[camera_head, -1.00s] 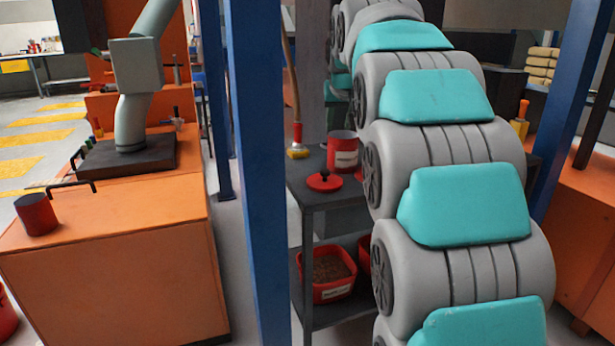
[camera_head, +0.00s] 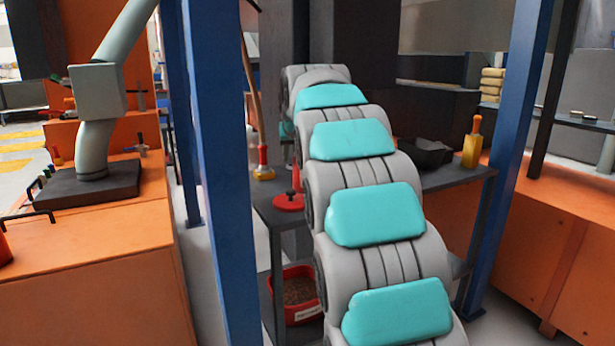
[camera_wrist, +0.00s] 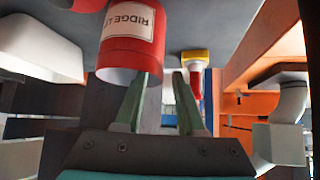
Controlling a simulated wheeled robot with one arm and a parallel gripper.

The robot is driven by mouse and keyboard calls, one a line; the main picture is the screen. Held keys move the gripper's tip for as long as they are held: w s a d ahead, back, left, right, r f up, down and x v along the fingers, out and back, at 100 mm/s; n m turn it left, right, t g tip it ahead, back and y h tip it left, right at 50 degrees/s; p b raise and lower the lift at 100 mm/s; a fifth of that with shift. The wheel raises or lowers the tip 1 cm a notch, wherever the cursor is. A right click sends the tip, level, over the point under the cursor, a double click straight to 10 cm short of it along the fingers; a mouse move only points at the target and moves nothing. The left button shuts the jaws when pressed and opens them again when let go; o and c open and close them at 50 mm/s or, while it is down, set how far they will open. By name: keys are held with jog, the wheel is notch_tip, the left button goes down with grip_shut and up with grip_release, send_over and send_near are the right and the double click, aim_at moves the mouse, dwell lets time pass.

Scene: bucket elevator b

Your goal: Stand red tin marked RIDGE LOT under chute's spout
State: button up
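The red tin (camera_wrist: 130,40) with a pale label reading "RIDGE L..." shows upside down in the wrist view, against the dark shelf top. A grey-green bent pipe (camera_head: 97,148), apparently the chute, comes down over a dark plate (camera_head: 90,185) on the orange cabinet at left. Its spout opening is not clear.
A red lid (camera_head: 289,202) lies on the dark shelf unit, with a yellow-and-red brush (camera_head: 263,168) behind it. A red bin of brown pellets (camera_head: 300,295) sits below. A blue post (camera_head: 222,170) stands between shelf and cabinet. Another red tin (camera_head: 4,248) shows at the left edge.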

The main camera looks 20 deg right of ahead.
jog(key=shift+c, duration=0.4)
grip_shut()
dwell(0.9)
